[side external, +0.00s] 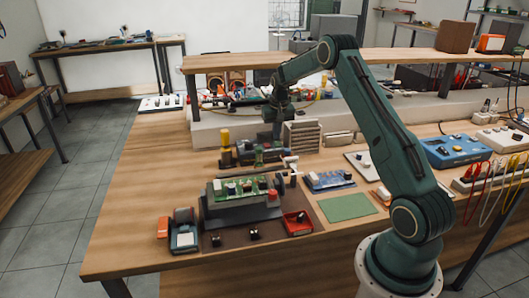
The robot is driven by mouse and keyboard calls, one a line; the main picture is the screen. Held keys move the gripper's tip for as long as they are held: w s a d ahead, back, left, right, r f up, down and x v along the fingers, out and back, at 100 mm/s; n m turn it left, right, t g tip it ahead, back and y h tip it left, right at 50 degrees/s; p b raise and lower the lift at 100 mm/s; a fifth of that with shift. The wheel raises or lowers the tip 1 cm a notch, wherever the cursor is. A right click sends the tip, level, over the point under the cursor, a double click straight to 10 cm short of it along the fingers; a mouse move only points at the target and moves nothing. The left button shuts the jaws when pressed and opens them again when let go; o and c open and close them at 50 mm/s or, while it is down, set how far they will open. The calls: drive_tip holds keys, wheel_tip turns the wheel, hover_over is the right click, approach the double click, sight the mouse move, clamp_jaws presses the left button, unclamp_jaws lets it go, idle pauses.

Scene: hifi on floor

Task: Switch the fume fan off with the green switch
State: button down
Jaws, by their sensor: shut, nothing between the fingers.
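My gripper (277,131) points down over the back middle of the wooden bench, small and dark at the end of my green arm. Its fingers look shut with nothing held. A beige slatted box (303,137) stands just right of it and may be the fume fan; I cannot be sure. I cannot pick out a green switch; it may be hidden behind my gripper or too small to see. Whether my gripper touches anything is not clear.
A yellow-topped item (225,140) stands left of my gripper. A green mat (347,206) and blue device (455,150) lie right. The bench's left side (145,190) is clear.

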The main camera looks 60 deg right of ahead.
sight(277, 142)
drive_tip(key=shift+f, duration=0.9)
idle(1.0)
drive_tip(key=shift+r, duration=3.55)
